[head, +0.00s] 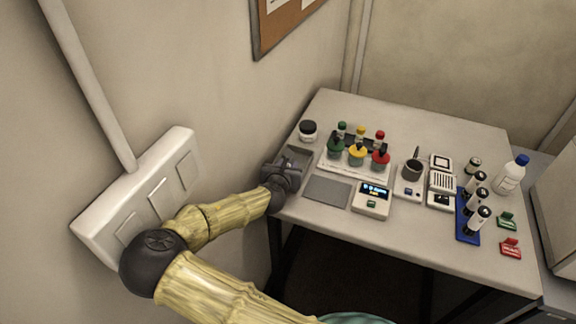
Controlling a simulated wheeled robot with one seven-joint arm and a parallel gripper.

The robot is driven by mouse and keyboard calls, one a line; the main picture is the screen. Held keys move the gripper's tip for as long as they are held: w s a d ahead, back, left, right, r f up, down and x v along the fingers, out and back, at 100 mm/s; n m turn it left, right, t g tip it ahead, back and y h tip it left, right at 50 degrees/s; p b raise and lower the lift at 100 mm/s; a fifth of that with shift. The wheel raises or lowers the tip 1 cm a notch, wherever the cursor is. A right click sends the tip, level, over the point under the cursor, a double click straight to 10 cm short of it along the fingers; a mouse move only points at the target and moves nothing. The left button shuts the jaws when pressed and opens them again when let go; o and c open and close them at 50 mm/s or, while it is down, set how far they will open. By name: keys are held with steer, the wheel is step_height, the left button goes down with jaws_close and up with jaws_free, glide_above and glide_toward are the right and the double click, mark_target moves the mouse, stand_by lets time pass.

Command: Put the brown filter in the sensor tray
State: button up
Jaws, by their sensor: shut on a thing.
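My gripper (284,173) is at the table's left edge, over or in a grey open tray (298,154) that may be the sensor tray. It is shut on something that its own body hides. I cannot make out a brown filter anywhere in the head view. My gripper and wrist cover the near left part of the tray, so I cannot tell whether the held thing touches it.
Near the tray stand a dark-lidded jar (307,131), several coloured-capped bottles (358,155), a flat grey pad (327,191) and a scale with a display (371,200). A blue rack (466,229) holds vials at right. The front table edge is mostly clear.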

steer(key=o, duration=0.7)
steer(key=shift+f, duration=0.1)
steer(key=shift+s, duration=0.1)
steer(key=v, duration=1.2)
steer(key=shift+r+b, duration=0.2)
steer(key=shift+b, duration=0.2)
